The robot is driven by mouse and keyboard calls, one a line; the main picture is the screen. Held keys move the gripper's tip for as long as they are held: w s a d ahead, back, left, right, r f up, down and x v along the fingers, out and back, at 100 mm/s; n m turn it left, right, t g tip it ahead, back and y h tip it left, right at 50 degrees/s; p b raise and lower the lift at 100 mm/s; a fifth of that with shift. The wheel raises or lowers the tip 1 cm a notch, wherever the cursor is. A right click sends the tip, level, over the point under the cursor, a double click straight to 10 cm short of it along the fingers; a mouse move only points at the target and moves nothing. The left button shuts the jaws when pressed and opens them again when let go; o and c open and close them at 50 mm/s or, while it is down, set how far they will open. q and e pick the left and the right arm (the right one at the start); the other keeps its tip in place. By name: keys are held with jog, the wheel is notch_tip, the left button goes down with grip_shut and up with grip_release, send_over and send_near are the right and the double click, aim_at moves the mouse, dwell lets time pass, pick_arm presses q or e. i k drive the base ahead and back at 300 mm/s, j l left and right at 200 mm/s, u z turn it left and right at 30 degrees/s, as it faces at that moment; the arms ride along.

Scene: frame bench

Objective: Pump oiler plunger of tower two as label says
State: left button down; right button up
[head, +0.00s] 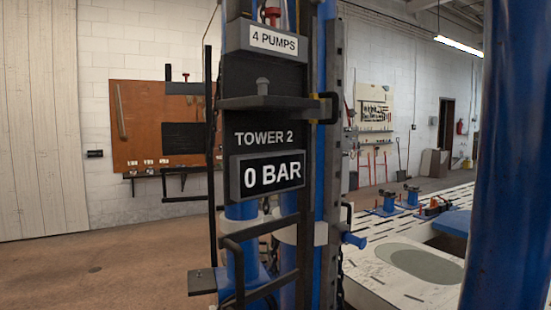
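Tower two (262,170) stands in the middle of the head view, a dark panel marked "TOWER 2" on blue posts. A white label (273,39) near its top reads "4 PUMPS". A red knob (272,12) shows just above the label's dark box, close to the top edge of the view; it looks like the oiler plunger, but I cannot be sure. A grey knob (263,85) stands on a dark ledge below the label. The display (267,175) reads "0 BAR". Neither of my grippers is in view.
A blue post (510,160) fills the right side. A white slotted table (400,260) with blue fixtures (386,203) lies to the right. A dark handle bar (262,289) juts from the tower's lower front. The floor at left is clear.

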aim_at(272, 13)
jog(key=i+j+z, duration=0.65)
jog(key=j, duration=0.2)
jog(key=i+j+z, duration=0.1)
jog(key=j+z, duration=0.15)
jog(key=i+j+z, duration=0.2)
jog(key=j, duration=0.25)
jog(key=k+l, duration=0.05)
jog(key=k, duration=0.05)
